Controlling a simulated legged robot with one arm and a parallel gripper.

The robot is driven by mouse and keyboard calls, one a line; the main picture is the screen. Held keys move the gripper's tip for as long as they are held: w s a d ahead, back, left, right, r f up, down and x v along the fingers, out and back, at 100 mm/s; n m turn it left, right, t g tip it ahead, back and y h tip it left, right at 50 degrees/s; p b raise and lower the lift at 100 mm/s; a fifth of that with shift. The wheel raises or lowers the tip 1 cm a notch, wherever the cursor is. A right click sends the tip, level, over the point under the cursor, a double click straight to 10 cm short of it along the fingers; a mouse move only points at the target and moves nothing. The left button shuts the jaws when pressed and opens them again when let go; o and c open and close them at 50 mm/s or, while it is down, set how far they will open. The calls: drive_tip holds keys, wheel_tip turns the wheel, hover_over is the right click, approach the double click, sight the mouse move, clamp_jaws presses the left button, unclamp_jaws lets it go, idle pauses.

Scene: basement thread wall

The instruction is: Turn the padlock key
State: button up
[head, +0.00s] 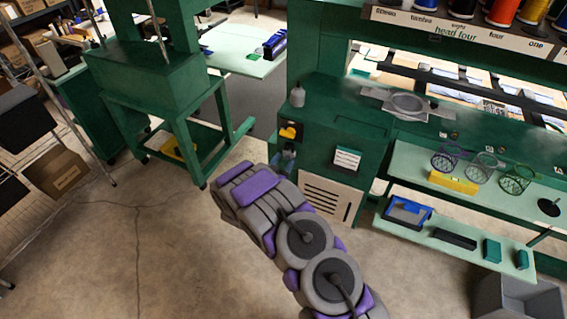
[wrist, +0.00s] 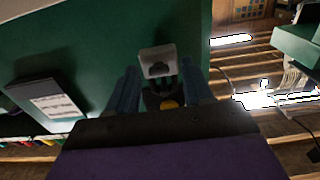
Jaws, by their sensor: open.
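My gripper (wrist: 161,82) is open in the wrist view, with one blue-grey finger on each side. Between the fingers is a small light grey block with a dark slot (wrist: 158,62), which looks like the padlock. Below it are a dark piece and a round yellow part (wrist: 169,104), partly hidden by my wrist. I cannot tell whether the yellow part is the key, or whether the fingers touch anything. In the head view my gripper (head: 284,158) is at the green cabinet's left front, below a black and yellow item (head: 290,132). No key shows clearly there.
A dark box with a white label (head: 347,159) sits on the green cabinet (head: 335,120), right of my gripper; a vented panel (head: 327,198) is below. A shelf (head: 460,240) with trays is right. The concrete floor (head: 150,250) is open on the left.

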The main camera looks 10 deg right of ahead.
drive_tip(key=shift+c, duration=0.2)
clamp_jaws()
idle(0.3)
drive_tip(key=shift+m, duration=0.3)
drive_tip(key=m+p, duration=0.2)
drive_tip(key=m, duration=0.1)
drive_tip(key=shift+r+m, duration=0.15)
drive_tip(key=shift+m, duration=0.15)
drive_tip(key=shift+s+d+f+m+b, duration=0.1)
drive_tip(key=shift+m+b, duration=0.7)
drive_tip(key=shift+m, duration=1.05)
drive_tip(key=shift+w+f+m+b, duration=0.15)
drive_tip(key=shift+m+b, duration=0.65)
drive_tip(key=shift+m, duration=1.1)
drive_tip(key=shift+s+d+f+m+b, duration=0.15)
drive_tip(key=shift+m+b, duration=0.65)
drive_tip(key=shift+m, duration=1.05)
